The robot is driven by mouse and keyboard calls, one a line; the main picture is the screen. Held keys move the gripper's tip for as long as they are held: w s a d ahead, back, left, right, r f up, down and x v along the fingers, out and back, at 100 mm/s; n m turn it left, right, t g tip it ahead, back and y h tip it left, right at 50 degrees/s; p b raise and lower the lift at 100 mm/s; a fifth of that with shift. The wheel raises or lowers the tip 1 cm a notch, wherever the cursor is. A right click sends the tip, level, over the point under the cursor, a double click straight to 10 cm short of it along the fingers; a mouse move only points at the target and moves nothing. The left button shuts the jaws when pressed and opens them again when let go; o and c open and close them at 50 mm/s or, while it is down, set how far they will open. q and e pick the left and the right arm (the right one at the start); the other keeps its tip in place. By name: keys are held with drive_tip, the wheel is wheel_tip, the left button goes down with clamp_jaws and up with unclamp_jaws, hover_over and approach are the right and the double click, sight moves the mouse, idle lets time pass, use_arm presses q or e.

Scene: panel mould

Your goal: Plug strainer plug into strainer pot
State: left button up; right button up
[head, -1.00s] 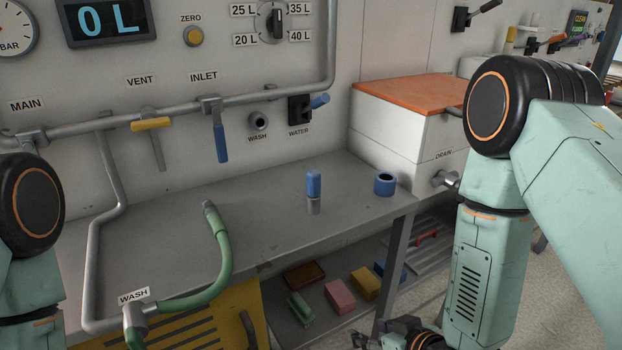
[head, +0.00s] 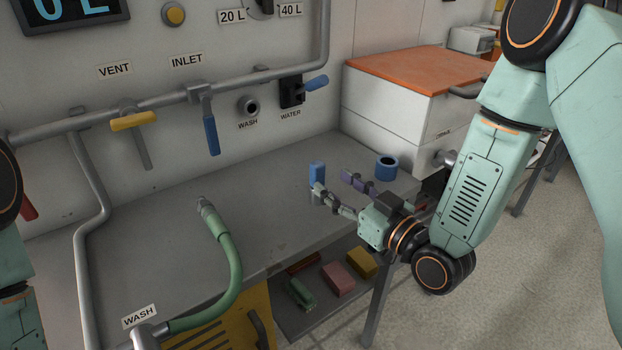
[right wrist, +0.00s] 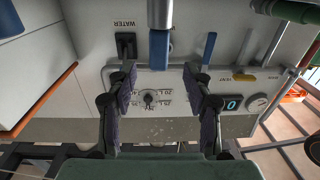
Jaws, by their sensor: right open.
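The strainer plug, a blue handle (head: 317,173) on a grey lower part, stands upright on the grey bench. The strainer pot (head: 387,168), a short blue cup with a dark opening, stands farther right on the bench, beside the white box. My right gripper (head: 333,186) is open and empty, its fingers stretched toward the plug and partly covering its lower part. In the right wrist view, which is upside down, the plug's blue handle (right wrist: 159,50) lies just ahead of and between the two spread fingertips (right wrist: 160,78). My left gripper is out of view.
A green wash hose (head: 225,250) curves over the bench left of the plug. The white box with an orange lid (head: 425,68) stands behind the pot. Valves and pipes line the back panel. Colored blocks (head: 337,278) lie on the shelf below.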

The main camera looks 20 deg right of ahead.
sight(320, 176)
drive_tip(key=shift+w+f, duration=0.2)
drive_tip(key=shift+w, duration=0.6)
drive_tip(key=x, duration=0.2)
drive_tip(key=b+x, duration=0.1)
drive_tip(key=x, duration=0.1)
drive_tip(key=shift+s+a, duration=0.1)
drive_tip(key=shift+a, duration=0.25)
drive_tip(key=shift+w+f, duration=0.15)
drive_tip(key=shift+w, duration=0.4)
drive_tip(key=shift+s, duration=0.1)
drive_tip(key=shift+c, duration=1.3)
clamp_jaws()
